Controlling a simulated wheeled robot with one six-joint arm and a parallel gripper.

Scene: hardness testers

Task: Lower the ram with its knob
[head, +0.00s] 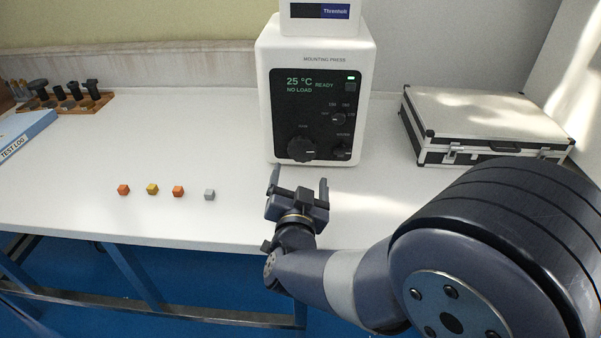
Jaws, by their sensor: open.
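The white mounting press (267,85) stands at the back middle of the bench. Its black panel (290,110) reads 25 °C, READY and NO LOAD, with a green light at the upper right. A large black knob (301,148) sits at the panel's lower left. Smaller knobs sit at the right, one upper (339,119) and one lower (341,151). Their labels are too small to read surely, so I cannot tell which is the ram's. The ram itself is not visible. My gripper (298,183) is open and empty, in front of the press and apart from the knobs, fingers pointing towards it.
Several small cubes (178,191), orange, yellow and grey, lie left of my gripper. A silver case (480,122) stands at the right. A wooden rack (88,104) with black tools and a blue TEST LOG binder (22,128) are at the left. The bench between is clear.

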